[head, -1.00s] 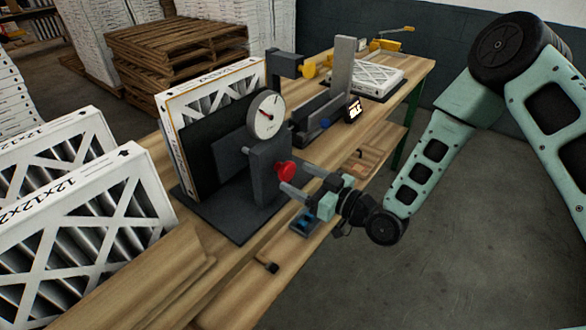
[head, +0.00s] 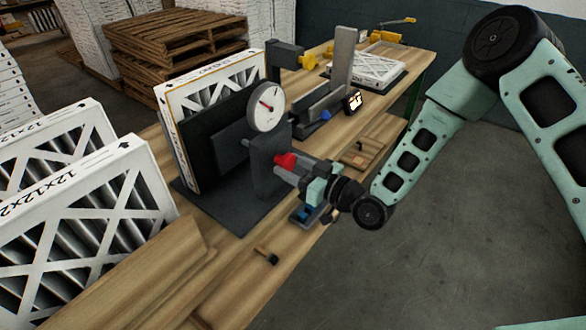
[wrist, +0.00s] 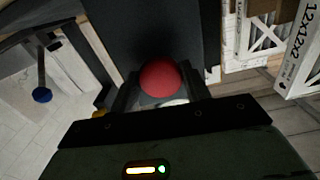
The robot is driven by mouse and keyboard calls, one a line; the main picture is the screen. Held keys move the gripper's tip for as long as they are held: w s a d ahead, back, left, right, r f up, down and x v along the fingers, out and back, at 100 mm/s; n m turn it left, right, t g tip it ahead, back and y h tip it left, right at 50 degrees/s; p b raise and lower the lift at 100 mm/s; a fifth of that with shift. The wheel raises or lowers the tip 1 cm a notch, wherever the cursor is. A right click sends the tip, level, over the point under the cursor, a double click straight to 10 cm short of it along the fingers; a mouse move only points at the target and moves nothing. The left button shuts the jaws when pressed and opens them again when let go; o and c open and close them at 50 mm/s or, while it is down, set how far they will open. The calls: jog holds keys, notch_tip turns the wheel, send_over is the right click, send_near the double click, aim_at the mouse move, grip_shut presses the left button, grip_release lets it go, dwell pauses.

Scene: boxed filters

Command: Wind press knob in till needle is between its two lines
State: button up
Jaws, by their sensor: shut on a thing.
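The red press knob (head: 286,162) sits on the front of the dark press block (head: 268,165) on the bench. It also shows in the wrist view (wrist: 160,79), between my fingers. My gripper (head: 287,169) is shut on the knob, coming in from the right. The round white dial (head: 267,107) stands above the block; its red needle points to the upper left. The two lines on the dial are too small to make out. A dark plate (head: 212,142) stands behind the block against a white boxed filter (head: 205,85).
More boxed filters (head: 95,200) stand at the left front. A dark fixture with a small lit display (head: 353,102) and a flat filter (head: 366,70) are farther along the bench. A small blue-topped item (head: 304,214) lies below my gripper.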

jog(key=shift+f+m+b, duration=0.25)
jog(key=shift+m+b, duration=0.8)
jog(key=shift+m, duration=0.15)
jog(key=shift+r+m+b, duration=0.25)
jog(key=shift+m+b, duration=0.1)
jog(key=shift+m, duration=0.55)
jog(key=o, duration=1)
jog(key=shift+v, duration=8.75)
